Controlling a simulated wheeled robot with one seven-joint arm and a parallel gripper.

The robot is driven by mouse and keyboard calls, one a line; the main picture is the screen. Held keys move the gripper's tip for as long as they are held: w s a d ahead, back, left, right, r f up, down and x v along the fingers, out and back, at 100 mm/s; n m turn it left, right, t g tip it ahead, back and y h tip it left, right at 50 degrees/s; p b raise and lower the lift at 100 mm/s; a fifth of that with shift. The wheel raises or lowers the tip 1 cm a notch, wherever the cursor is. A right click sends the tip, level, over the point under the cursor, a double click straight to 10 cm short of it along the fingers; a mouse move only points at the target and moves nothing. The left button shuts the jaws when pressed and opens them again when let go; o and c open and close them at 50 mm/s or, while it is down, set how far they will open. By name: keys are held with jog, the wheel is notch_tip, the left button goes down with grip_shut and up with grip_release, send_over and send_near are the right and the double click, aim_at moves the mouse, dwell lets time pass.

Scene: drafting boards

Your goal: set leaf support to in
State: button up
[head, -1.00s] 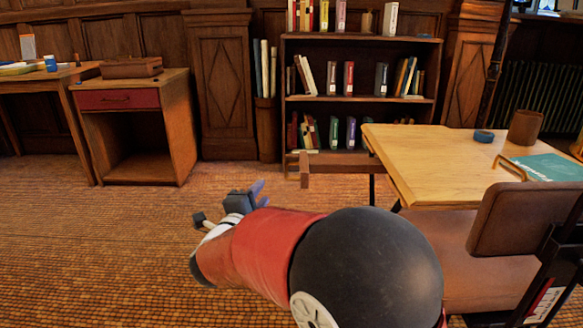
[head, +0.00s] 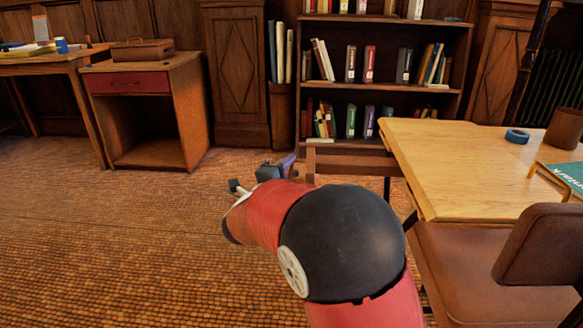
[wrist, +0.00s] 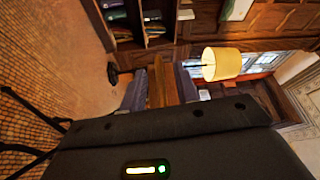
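The leaf support (head: 350,162) is a wooden bar sticking out to the left from under the pale tabletop (head: 455,165), with an upright end piece at its tip. My gripper (head: 287,165) is at that outer end in the head view, partly hidden by my red and black arm. In the wrist view, a wooden piece of the support (wrist: 160,85) shows between the two spread grey fingers of my gripper (wrist: 158,94). The fingers stand on either side of it. I cannot tell whether they touch it.
A brown chair (head: 545,245) stands close at the right, by the table. A bookshelf (head: 385,98) is behind the support. A desk with a red drawer (head: 128,80) is at the left. Carpet is free at the left. A lamp (wrist: 220,63) shows in the wrist view.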

jog(key=shift+w+d, duration=0.2)
jog(key=shift+w, duration=0.25)
grip_shut()
jog(key=shift+d, duration=0.1)
